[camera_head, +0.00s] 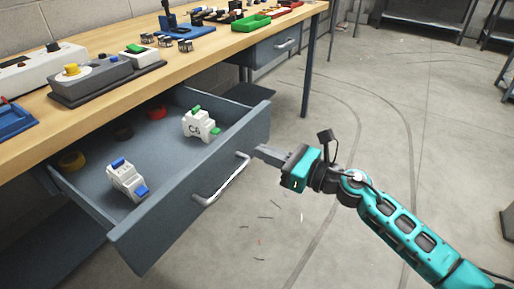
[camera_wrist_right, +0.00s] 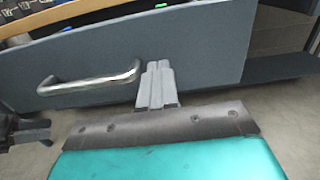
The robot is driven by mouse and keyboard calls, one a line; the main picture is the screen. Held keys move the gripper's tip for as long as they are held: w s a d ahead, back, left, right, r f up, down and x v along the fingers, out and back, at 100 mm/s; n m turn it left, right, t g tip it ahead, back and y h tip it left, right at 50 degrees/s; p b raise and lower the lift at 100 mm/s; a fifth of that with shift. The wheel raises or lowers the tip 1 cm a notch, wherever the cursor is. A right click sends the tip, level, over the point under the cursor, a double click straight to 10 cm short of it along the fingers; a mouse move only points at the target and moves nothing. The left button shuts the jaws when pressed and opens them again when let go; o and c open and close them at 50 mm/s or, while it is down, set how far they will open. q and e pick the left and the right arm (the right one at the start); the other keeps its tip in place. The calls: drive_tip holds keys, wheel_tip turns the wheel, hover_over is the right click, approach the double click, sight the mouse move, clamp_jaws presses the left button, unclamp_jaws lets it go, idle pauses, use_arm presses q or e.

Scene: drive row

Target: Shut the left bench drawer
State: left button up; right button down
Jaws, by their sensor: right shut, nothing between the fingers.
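The left bench drawer (camera_head: 185,200) is pulled open from under the wooden workbench. Its grey front and silver bar handle (camera_head: 222,182) face my right arm. In the right wrist view the drawer front (camera_wrist_right: 205,52) fills the upper part, with the handle (camera_wrist_right: 90,82) to the left of the fingers. My right gripper (camera_head: 262,152) is shut and empty, its fingertips close to the drawer front beside the far end of the handle. The fingertips also show in the right wrist view (camera_wrist_right: 158,68); I cannot tell whether they touch the front. My left gripper is not in view.
Inside the drawer are two white modules, one marked C6 (camera_head: 198,125) and one with blue parts (camera_head: 126,180), plus a red piece (camera_head: 157,112) and a yellow piece (camera_head: 72,160). A second drawer (camera_head: 275,46) farther along is shut. The floor right of the bench is mostly clear.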

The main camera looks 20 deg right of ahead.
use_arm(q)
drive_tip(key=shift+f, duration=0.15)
use_arm(e)
drive_tip(key=shift+x, duration=1.35)
